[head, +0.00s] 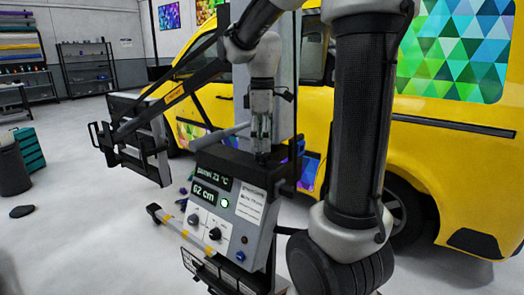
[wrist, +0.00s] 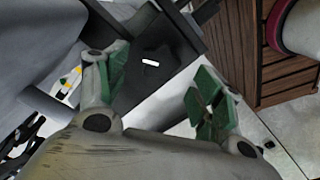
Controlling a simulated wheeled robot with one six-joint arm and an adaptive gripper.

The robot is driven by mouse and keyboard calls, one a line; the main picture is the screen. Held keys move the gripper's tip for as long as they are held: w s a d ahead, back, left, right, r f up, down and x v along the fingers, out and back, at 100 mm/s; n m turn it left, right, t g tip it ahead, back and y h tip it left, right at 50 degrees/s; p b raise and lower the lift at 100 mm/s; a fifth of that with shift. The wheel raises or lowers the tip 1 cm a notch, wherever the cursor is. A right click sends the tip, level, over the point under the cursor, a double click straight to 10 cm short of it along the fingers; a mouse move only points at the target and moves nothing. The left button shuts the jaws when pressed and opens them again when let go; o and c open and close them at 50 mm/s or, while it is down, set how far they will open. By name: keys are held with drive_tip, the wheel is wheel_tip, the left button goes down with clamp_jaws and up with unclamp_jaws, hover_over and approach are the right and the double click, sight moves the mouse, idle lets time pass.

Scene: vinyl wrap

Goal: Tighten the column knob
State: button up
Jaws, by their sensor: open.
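My gripper (head: 262,142) points down over the top of a grey control box (head: 232,222) beside an upright metal column (head: 283,75). In the wrist view, my gripper (wrist: 160,88) is open with its green-padded fingers apart and nothing between them. A black part with a short white bar (wrist: 150,62) lies beyond the fingertips, toward the upper middle. It looks like the column knob, but its outline blends into the dark parts around it. In the head view, my gripper and the black bracket hide the knob's place.
The box front has a lit display (head: 207,192) and small dials (head: 214,233). A black frame arm (head: 165,100) reaches left. A yellow van (head: 450,150) stands close behind. A brown slatted surface (wrist: 275,65) lies right in the wrist view. Floor at left is mostly clear.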

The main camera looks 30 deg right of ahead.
sight(263, 154)
drive_tip(key=shift+f, duration=1.75)
drive_tip(key=c, duration=1)
drive_tip(key=m, duration=0.5)
drive_tip(key=shift+m, duration=0.3)
drive_tip(key=m, duration=1.2)
drive_tip(key=shift+m, duration=0.4)
drive_tip(key=m, duration=0.5)
drive_tip(key=shift+r, duration=0.1)
drive_tip(key=shift+m, duration=0.4)
